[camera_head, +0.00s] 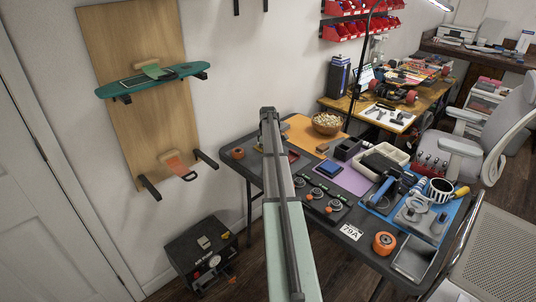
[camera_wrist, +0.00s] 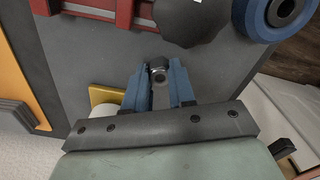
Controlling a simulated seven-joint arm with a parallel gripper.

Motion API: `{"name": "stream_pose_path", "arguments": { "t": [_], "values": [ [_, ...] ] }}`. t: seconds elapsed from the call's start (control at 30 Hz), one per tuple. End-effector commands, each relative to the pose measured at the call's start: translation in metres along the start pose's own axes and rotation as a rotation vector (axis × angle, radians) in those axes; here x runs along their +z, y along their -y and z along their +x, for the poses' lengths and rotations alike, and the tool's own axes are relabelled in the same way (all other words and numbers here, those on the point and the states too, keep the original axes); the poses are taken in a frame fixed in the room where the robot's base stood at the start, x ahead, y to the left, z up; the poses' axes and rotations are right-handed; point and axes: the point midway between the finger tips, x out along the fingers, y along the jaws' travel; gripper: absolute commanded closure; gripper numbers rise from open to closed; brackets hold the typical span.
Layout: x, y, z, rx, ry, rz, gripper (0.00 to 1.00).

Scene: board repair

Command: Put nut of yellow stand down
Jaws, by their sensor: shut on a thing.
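In the wrist view my gripper (camera_wrist: 160,76) has its two blue fingers closed on a small shiny metal nut (camera_wrist: 158,67) at their tips. The nut is over a dark grey surface; I cannot tell whether it touches that surface. A yellow piece (camera_wrist: 101,96), which looks like part of the yellow stand, lies just left of the fingers with a pale round part beside it. My gripper's body hides the rest of it. In the head view my arm crosses the middle of the picture, and I cannot make out the fingers or the nut there.
In the wrist view a red frame (camera_wrist: 120,12), a dark knob (camera_wrist: 188,18) and a blue wheel (camera_wrist: 275,14) lie beyond the fingertips. An orange mat (camera_wrist: 14,82) is at left. In the head view a crowded workbench holds a bowl (camera_head: 327,124) and an orange wheel (camera_head: 385,243).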

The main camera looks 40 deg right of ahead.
Motion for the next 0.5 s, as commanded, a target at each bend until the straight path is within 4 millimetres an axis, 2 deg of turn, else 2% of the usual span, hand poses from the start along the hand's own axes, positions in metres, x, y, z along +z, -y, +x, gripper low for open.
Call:
{"name": "stream_pose_path", "arguments": {
  "t": [0.13,0.17,0.4,0.5],
  "values": [
    [0.0,0.0,0.0032,0.0,0.0,0.0,0.98],
    [0.0,0.0,0.0028,0.0,0.0,0.0,0.73],
    [0.0,0.0,0.0026,0.0,0.0,0.0,0.5],
    [0.0,-0.0001,0.0026,0.0,0.0,0.0,0.5]
  ]
}}
